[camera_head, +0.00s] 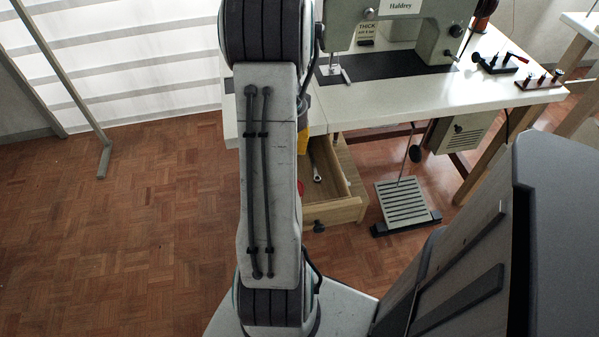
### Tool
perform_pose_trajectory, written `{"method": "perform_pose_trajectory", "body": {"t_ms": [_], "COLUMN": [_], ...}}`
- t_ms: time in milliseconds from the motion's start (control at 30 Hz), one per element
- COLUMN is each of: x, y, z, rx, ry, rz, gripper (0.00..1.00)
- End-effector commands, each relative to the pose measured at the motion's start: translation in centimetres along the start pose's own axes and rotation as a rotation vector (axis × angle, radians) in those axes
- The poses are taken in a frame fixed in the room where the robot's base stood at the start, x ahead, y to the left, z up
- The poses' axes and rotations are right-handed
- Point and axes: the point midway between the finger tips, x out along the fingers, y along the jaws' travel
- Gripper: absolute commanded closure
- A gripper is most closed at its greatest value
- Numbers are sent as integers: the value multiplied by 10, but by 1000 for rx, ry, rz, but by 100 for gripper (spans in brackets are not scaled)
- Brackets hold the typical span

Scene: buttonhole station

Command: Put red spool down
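A small sliver of something red (301,187) shows at the left of the open drawer (345,212), just past the edge of my arm. Most of it is hidden, and I cannot tell whether it is the red spool. A dark red thing (484,9), perhaps a thread spool, stands at the top right of the sewing table, cut by the picture's edge.
The sewing machine (345,12) stands on the white table (400,101). Something yellow (303,141) and a wrench (316,172) show at the drawer. A foot pedal (404,203) is on the floor below. A grey stand leg (85,110) is at the left; the wooden floor there is clear.

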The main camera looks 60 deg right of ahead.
Motion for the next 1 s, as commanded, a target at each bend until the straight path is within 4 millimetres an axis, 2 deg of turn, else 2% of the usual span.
{"method": "perform_pose_trajectory", "body": {"t_ms": [33, 200, 400, 533, 800, 1000], "x": [5, 8, 10, 19, 59, 72], "y": [10, 37, 57, 64, 66, 65], "z": [-16, -50, -70, -75, -76, -77], "rx": [93, 331, 495, 541, 554, 553], "ry": [1, 2, 3, 2, 2, 3], "rz": [0, -1, -2, 1, 2, -1], "gripper": [86, 86, 86, 86, 86, 86]}}
